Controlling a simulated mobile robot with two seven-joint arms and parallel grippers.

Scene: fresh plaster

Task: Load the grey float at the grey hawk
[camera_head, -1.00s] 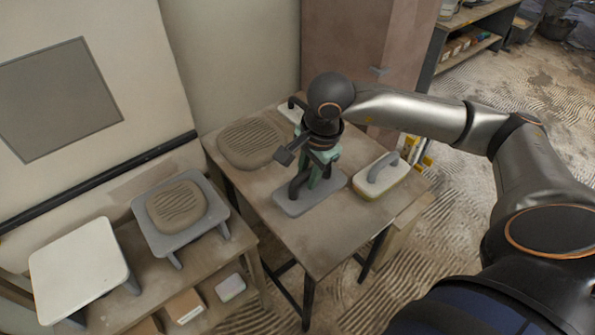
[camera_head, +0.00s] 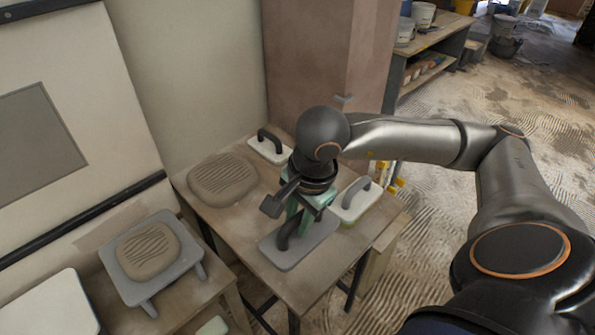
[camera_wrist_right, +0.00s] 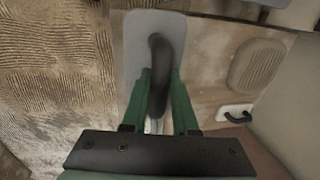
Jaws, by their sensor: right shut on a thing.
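The grey float (camera_head: 276,254) has a flat grey plate and a dark arched handle. My right gripper (camera_head: 296,217) is shut on that handle from above. In the right wrist view the green fingers (camera_wrist_right: 161,95) flank the dark handle, with the grey plate of the float (camera_wrist_right: 137,55) beyond. The float is over the front part of the table; any gap beneath it is hard to tell. The grey hawk (camera_head: 192,270) stands on the low bench at left, with a brown ridged plaster mound (camera_head: 148,250) on it. My left gripper is not in view.
A larger plaster mound (camera_head: 222,180) lies at the back left of the table (camera_head: 215,222). A white float with a black handle (camera_head: 268,150) and a pale float with a grey handle (camera_head: 354,202) stand near my gripper. A white hawk (camera_head: 50,308) is left of the grey one.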

